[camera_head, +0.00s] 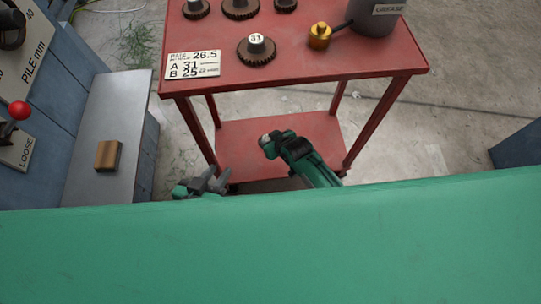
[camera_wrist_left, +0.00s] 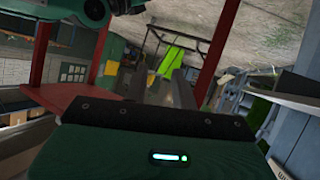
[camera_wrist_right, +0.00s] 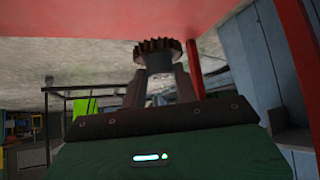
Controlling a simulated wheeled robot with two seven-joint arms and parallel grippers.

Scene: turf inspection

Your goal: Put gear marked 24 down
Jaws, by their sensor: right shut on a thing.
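My right gripper (camera_wrist_right: 160,88) is shut on a dark brown toothed gear (camera_wrist_right: 158,45), held by its grey hub in the right wrist view. No number shows on this gear, so I cannot tell if it is marked 24. In the head view my right arm is over the lower shelf, in front of the red cart (camera_head: 310,68), and the held gear cannot be made out. My left gripper (camera_head: 212,180) is open and empty, low at the cart's front left. It also shows in the left wrist view (camera_wrist_left: 160,85).
On the cart top lie a gear with a white numbered cap (camera_head: 256,50), more gears at the back, a card (camera_head: 193,64), a brass oil can (camera_head: 319,36) and a grease tin (camera_head: 375,18). The front right top is clear. A wooden block (camera_head: 108,155) sits on the left bench.

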